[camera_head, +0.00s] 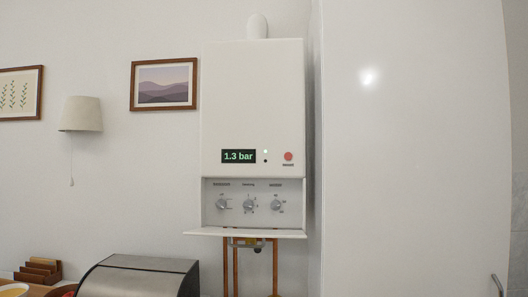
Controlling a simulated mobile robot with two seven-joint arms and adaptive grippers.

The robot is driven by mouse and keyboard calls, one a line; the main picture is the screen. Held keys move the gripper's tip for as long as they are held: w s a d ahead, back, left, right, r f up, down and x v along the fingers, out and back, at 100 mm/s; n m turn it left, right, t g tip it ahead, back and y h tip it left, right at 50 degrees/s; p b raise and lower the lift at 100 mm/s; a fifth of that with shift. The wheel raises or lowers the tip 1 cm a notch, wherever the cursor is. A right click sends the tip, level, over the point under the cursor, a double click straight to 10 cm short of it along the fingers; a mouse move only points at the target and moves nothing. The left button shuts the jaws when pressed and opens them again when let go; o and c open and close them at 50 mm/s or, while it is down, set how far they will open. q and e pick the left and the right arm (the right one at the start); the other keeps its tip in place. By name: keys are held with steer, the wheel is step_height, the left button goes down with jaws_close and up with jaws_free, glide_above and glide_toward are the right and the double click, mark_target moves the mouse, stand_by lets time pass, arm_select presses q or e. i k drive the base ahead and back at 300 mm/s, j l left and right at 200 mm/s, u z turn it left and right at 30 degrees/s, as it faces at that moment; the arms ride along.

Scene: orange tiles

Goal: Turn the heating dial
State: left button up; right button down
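A white wall boiler (252,105) hangs in the middle of the camera_head view. Its lower flap (245,232) is folded down, baring a control panel with three grey dials in a row. The middle dial (248,205) sits under a small label that seems to read "heating". The left dial (221,205) and the right dial (277,206) have labels too small to read surely. A display (238,156) above shows "1.3 bar", with a red button (288,156) to its right. Neither of my grippers is in view.
A tall white cabinet (410,150) stands close on the boiler's right. Copper pipes (235,270) run down below it. A bread bin (140,278) and a wooden rack (40,270) stand at lower left. A wall lamp (80,115) hangs left. The space before the dials looks clear.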

mark_target(249, 204)
steer(key=i+j, duration=0.15)
steer(key=j, duration=0.2)
steer(key=i+j+z, duration=0.1)
steer(key=j, duration=0.3)
steer(key=i+j, duration=0.2)
steer(key=j, duration=0.15)
steer(key=i+j+z, duration=0.1)
steer(key=j, duration=0.25)
